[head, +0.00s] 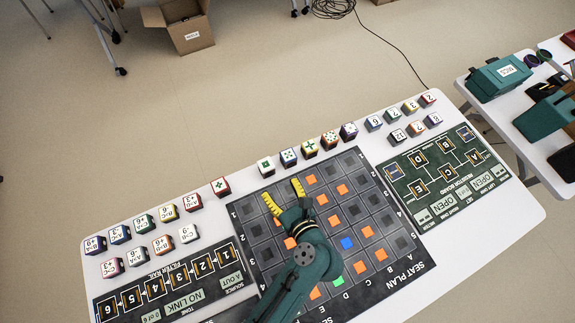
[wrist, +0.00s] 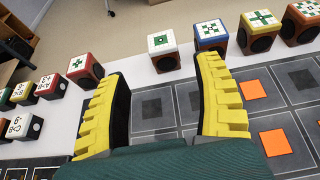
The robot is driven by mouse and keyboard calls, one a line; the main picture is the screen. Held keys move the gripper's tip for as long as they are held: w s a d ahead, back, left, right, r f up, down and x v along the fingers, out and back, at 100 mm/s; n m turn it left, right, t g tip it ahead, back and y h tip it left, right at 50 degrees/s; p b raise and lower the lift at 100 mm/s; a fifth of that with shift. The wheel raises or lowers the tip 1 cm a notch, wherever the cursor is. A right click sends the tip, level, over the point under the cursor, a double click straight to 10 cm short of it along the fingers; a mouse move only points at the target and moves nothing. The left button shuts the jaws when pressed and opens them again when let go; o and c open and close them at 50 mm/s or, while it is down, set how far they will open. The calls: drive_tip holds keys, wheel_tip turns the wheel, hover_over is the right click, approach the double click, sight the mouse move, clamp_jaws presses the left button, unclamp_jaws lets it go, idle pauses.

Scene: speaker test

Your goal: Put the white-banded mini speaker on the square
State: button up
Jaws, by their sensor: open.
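The white-banded mini speaker (head: 265,166) stands upright at the back edge of the dark seat plan board (head: 262,253). In the wrist view it is a brown-sided cube with a white top edge and green pattern (wrist: 163,45). My gripper (head: 285,195) is open and empty over the board's back rows, just in front of the speaker and apart from it. In the wrist view the speaker shows beyond and between the yellow fingers (wrist: 161,70). Among the board's squares are one blue square (head: 347,243), one green square (head: 337,281) and several orange ones. My arm hides part of the board.
A red speaker (head: 220,186) stands to the left; blue (head: 288,157) and yellow (head: 309,148) ones stand close on the right. Lettered cubes, a filter rail panel (head: 175,288) and a resistor board (head: 432,172) flank the seat plan.

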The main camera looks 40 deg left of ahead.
drive_tip(key=v, duration=0.4)
drive_tip(key=shift+s+d+r+p, duration=0.1)
drive_tip(key=shift+d+p, duration=0.05)
drive_tip(key=shift+p, duration=0.2)
drive_tip(key=w+d+r+n+t+h, duration=0.35)
drive_tip(key=w+d+r+n, duration=0.2)
drive_tip(key=r, duration=0.45)
drive_tip(key=w+d+r+n+t+h, duration=0.2)
drive_tip(key=w+d+r+n+t, duration=0.2)
drive_tip(key=w+r+n, duration=0.45)
drive_tip(key=s+d+r+n+t+h, duration=0.1)
drive_tip(key=d+r+n+t+h, duration=0.1)
drive_tip(key=r, duration=0.7)
drive_tip(key=d+r+n+t+h, duration=0.1)
drive_tip(key=d+r+n+t, duration=0.2)
drive_tip(key=r, duration=0.6)
drive_tip(key=shift+s+d+h, duration=0.35)
drive_tip(key=shift+d, duration=0.25)
drive_tip(key=shift+o, duration=0.9)
drive_tip(key=s+d+r+n+t+h, duration=0.3)
drive_tip(key=s+r, duration=0.3)
drive_tip(key=r, duration=0.5)
drive_tip(key=shift+d+n+t+h, duration=0.4)
drive_tip(key=shift+d+t+h, duration=0.1)
drive_tip(key=shift+d, duration=0.15)
drive_tip(key=shift+w, duration=0.1)
